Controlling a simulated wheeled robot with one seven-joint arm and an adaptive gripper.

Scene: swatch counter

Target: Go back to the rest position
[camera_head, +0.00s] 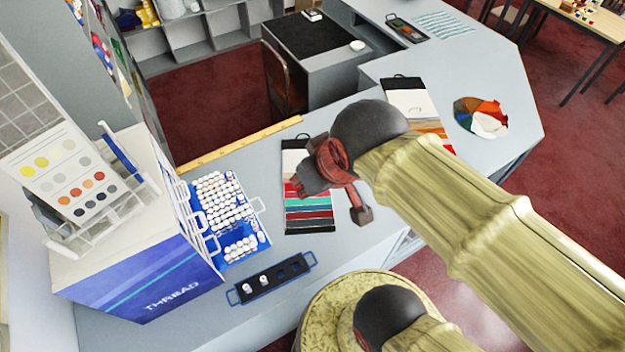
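My gripper (350,200), dark grey and reddish brown, hangs at the end of my yellowish arm above the grey counter (350,275). It is over the right side of a striped swatch card (308,216) and hides part of it. I see it from above and behind, so I cannot tell how far its fingers are apart. No held object shows.
A black tray (295,264) with two white spools lies below the card. Left of it are a blue rack (258,240) of spools and a THREAD box (150,285). A yellow ruler (235,146), another swatch card (408,92) and a colour wheel (482,118) lie farther back.

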